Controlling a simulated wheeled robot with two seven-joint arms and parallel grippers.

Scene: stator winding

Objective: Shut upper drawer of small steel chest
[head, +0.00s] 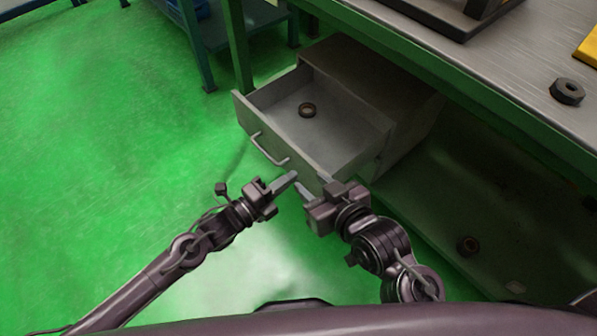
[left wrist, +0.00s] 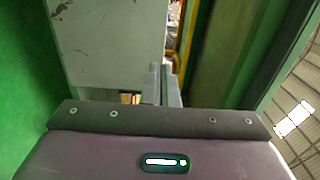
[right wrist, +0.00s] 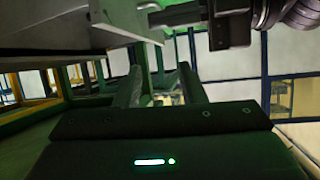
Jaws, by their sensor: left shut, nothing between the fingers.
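A dark ring (head: 307,110) lies inside the drawer. My left gripper (head: 292,176) is shut and empty, close to the drawer front's near end; its fingers (left wrist: 162,86) show together in the left wrist view, in front of a pale panel. My right gripper (head: 311,187) is open and empty by the drawer's near corner; its fingers (right wrist: 160,88) stand apart in the right wrist view. Contact cannot be told.
A blue-green bench leg (head: 195,45) stands behind. The green floor at left is clear.

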